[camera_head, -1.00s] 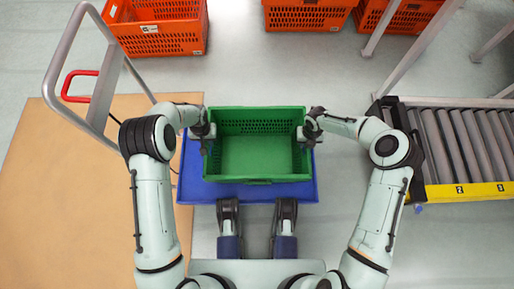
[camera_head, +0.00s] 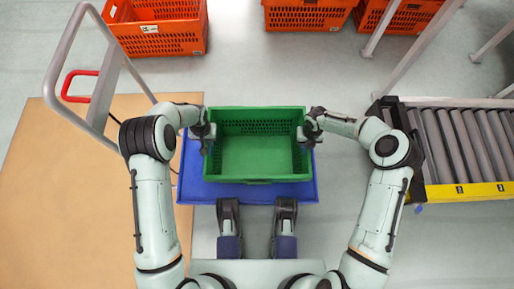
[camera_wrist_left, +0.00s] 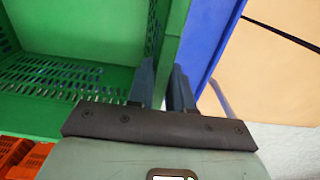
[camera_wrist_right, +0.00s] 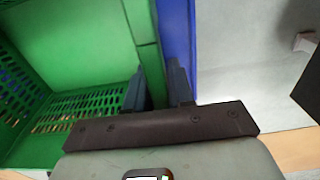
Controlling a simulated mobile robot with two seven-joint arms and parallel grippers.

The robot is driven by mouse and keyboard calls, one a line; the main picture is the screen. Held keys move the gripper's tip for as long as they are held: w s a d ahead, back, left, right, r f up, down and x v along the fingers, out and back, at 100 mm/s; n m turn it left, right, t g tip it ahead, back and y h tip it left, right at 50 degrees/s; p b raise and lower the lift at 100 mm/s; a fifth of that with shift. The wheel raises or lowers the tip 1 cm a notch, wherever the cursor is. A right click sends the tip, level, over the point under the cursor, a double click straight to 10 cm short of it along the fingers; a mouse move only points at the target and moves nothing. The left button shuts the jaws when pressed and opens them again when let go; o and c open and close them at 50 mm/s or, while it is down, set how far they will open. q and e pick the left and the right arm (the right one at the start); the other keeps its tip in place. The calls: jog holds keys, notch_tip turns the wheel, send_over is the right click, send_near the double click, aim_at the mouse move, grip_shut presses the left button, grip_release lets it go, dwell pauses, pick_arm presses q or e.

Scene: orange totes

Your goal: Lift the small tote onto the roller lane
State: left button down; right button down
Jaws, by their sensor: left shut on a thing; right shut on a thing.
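The small tote is a green, empty crate (camera_head: 252,181) in the middle of the head view, above a blue surface (camera_head: 300,192). My left gripper (camera_head: 208,137) is shut on the tote's left wall; in the left wrist view its fingers (camera_wrist_left: 162,85) straddle the green rim. My right gripper (camera_head: 304,137) is shut on the right wall; in the right wrist view its fingers (camera_wrist_right: 158,88) sit either side of the rim. The roller lane (camera_head: 465,140) with grey rollers and a yellow front edge stands at the right. Whether the tote touches the blue surface cannot be told.
Orange totes (camera_head: 158,38) stand at the back left and back middle (camera_head: 306,16). A grey cart handle (camera_head: 62,52) with a red grip rises at the left. A tan board (camera_head: 70,200) covers the left floor. Grey floor lies clear between the blue surface and the lane.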

pick_arm(q)
jog(key=shift+d+r, duration=0.15)
pick_arm(e)
jog(key=shift+a+r, duration=0.1)
jog(key=shift+r, duration=0.05)
